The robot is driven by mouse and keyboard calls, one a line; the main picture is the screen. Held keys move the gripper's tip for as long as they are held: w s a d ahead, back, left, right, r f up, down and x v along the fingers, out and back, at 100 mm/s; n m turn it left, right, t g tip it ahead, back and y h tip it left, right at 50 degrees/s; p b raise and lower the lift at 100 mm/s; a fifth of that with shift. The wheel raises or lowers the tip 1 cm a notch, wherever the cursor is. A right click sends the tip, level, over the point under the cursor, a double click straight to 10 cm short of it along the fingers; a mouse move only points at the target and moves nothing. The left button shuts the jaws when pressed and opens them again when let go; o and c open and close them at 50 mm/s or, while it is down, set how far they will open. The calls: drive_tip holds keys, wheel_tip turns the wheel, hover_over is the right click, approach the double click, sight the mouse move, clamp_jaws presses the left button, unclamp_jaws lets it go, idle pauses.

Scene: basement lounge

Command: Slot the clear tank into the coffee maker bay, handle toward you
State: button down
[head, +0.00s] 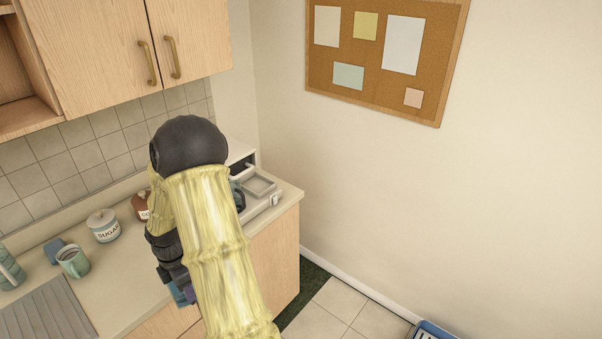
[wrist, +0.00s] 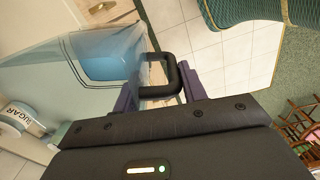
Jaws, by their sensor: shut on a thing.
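The clear tank (wrist: 100,52) fills the upper left of the wrist view, with blue-tinted water inside, and looks tilted there. My gripper (wrist: 158,88) has its purple fingers on either side of the tank's black handle (wrist: 173,73) and is shut on it. In the head view, my arm hides most of the tank and gripper; only a small blue patch of the tank (head: 178,292) shows in front of the counter edge. The white coffee maker (head: 274,199) stands at the counter's right end, partly behind my arm. The tank is apart from it. I cannot make out its whole bay.
The counter (head: 118,262) holds a sugar jar (head: 106,226), a brown canister (head: 140,206), a teal mug (head: 73,261) and a ridged drainboard (head: 52,317). Wooden cabinets (head: 105,40) hang above. A wall and corkboard (head: 385,55) are on the right.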

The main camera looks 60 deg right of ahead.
drive_tip(key=w+a+f+m, duration=0.2)
drive_tip(key=a+f+m, duration=0.4)
drive_tip(key=a, duration=0.3)
drive_tip(key=w+a+f+m+b, duration=0.1)
drive_tip(key=w+a+f+m, duration=0.1)
drive_tip(key=a+f+m, duration=0.5)
drive_tip(key=shift+w+a+f+m, duration=0.3)
drive_tip(key=shift+a+f, duration=0.7)
drive_tip(key=shift+a, duration=0.7)
